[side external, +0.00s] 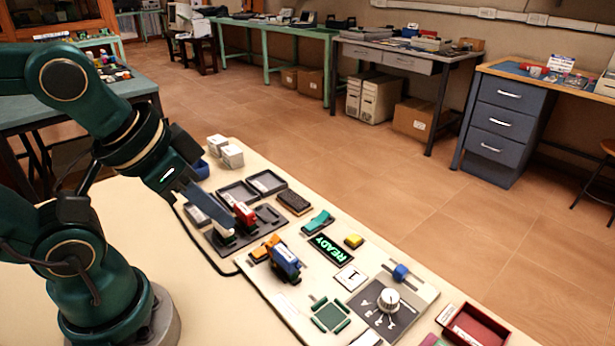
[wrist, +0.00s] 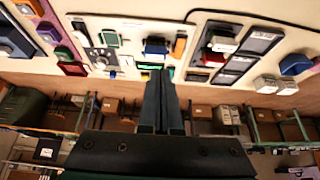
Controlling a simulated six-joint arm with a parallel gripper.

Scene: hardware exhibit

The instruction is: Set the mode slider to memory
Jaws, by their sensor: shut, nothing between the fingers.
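A blue slider knob (side external: 400,272) sits on a slot in the pale control panel (side external: 425,289), behind a white dial (side external: 388,299) on a dark plate. Its mode labels are too small to read. The knob is small near the dial in the wrist view (wrist: 113,74). My gripper (side external: 231,232) is shut and empty, its fingers slanting down toward the dark tray area, well to the left of the knob. In the wrist view the closed fingers (wrist: 158,76) point toward the panel's edge, to the right of the knob.
A green READY display (side external: 331,249), a yellow button (side external: 354,241) and a blue raised part (side external: 286,262) stand between my gripper and the knob. A red part (side external: 244,213) is close to my fingers. A red open box (side external: 478,328) lies beyond the panel.

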